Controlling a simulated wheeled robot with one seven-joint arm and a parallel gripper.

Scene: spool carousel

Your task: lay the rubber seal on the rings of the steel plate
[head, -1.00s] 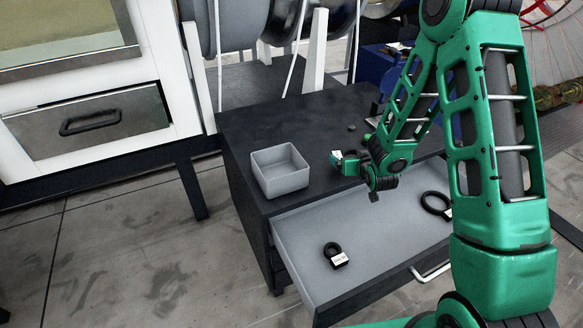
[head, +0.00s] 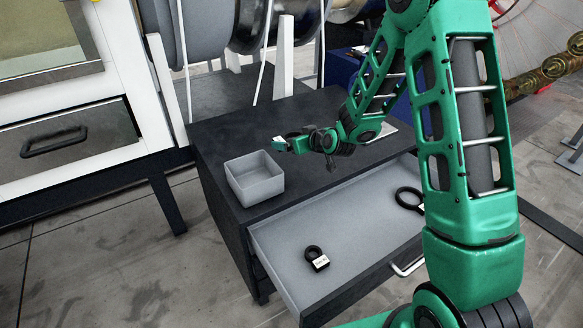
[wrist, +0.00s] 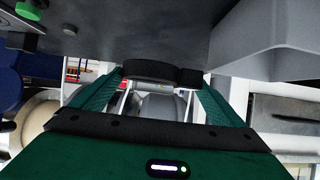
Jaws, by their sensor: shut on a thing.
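My gripper (head: 283,144) is over the dark cabinet top, behind the grey bin. In the wrist view my gripper (wrist: 160,95) is shut on a dark ring, the rubber seal (wrist: 150,70), which has a dark block at its right side. In the head view the held seal is too small to make out clearly; a white patch shows at the fingertips. A pale flat patch (head: 384,131) on the cabinet top, partly behind my arm, may be the steel plate; I cannot make out its rings.
The open grey drawer (head: 345,245) holds a small tagged black ring (head: 314,254) and a larger one (head: 407,198). A square grey bin (head: 254,180) stands on the cabinet's (head: 215,140) front left corner. Large spools (head: 205,30) stand behind.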

